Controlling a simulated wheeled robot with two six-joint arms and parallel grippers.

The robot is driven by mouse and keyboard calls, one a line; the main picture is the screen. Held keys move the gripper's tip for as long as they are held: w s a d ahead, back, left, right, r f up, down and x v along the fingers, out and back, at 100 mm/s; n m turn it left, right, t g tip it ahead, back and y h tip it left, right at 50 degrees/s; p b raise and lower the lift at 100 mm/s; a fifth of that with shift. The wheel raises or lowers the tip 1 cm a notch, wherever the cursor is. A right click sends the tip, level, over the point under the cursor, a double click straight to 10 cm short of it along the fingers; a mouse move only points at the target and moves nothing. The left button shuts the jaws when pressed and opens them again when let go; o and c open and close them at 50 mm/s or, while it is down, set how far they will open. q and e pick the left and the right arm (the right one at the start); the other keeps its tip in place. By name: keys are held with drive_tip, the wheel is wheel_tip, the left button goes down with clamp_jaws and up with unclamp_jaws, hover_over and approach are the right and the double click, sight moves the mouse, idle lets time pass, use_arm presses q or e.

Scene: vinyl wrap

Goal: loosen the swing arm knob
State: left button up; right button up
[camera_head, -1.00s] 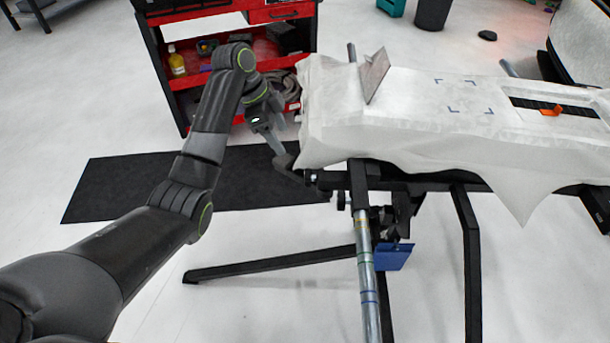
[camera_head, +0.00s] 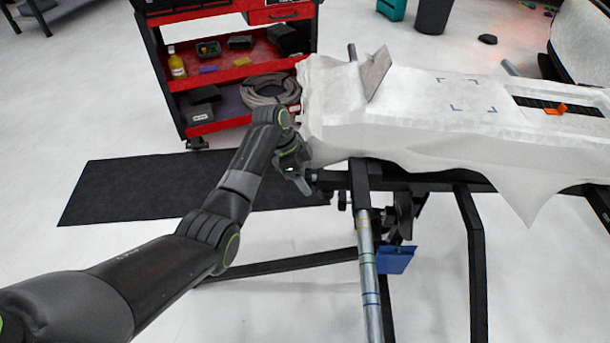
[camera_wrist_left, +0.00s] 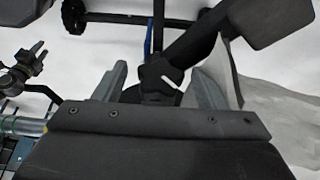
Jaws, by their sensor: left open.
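My left gripper (camera_head: 305,187) is low beside the left end of the stand's frame, just below the edge of the white cover. In the left wrist view its two fingers (camera_wrist_left: 160,82) are open. In the head view this knob is mostly hidden by the gripper. My right gripper is not in view.
The white cover (camera_head: 410,140) drapes over the stand and hangs close to the right finger in the wrist view. A metal tube (camera_head: 368,265) with coloured bands and a blue piece (camera_head: 396,260) are to the right. A red tool cart (camera_head: 225,70) stands behind.

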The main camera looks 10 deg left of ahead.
use_arm(q)
drive_tip(key=c, duration=1)
drive_tip(key=shift+g, duration=0.5)
drive_tip(key=shift+w+f+g+b, duration=0.1)
drive_tip(key=shift+g+b, duration=0.5)
drive_tip(key=shift+b, duration=0.05)
drive_tip(key=shift+n, duration=0.3)
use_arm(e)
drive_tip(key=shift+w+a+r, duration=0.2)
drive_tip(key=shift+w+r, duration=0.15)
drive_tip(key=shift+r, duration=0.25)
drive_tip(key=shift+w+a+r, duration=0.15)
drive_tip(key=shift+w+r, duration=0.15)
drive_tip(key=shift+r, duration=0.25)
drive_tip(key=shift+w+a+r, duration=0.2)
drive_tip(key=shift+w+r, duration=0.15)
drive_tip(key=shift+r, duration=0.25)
